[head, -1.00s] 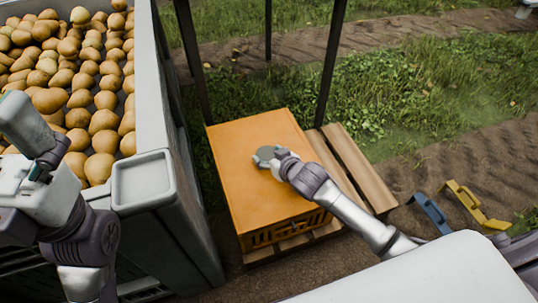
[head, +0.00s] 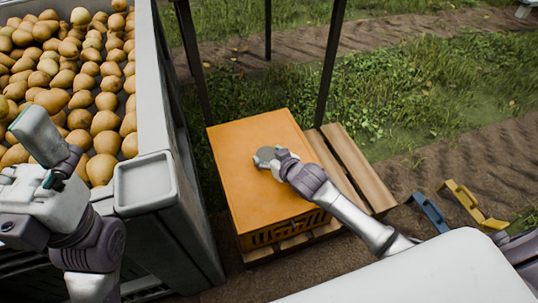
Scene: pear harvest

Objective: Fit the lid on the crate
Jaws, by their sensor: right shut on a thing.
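The orange crate (head: 290,232) stands on a wooden pallet, with its slotted front side showing. The flat orange lid (head: 240,165) lies over the crate's top and looks level with its edges; I cannot tell whether it is fully seated. My right gripper (head: 266,156) is at the middle of the lid, shut on what looks like the lid's grey round handle, with the fingers mostly hidden by the wrist.
A large grey bin (head: 150,90) full of pears (head: 75,75) stands at the left, close to the crate. Bare pallet slats (head: 355,170) lie right of the crate. Dark posts rise behind it. Blue (head: 428,212) and yellow (head: 472,205) handles show at the right.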

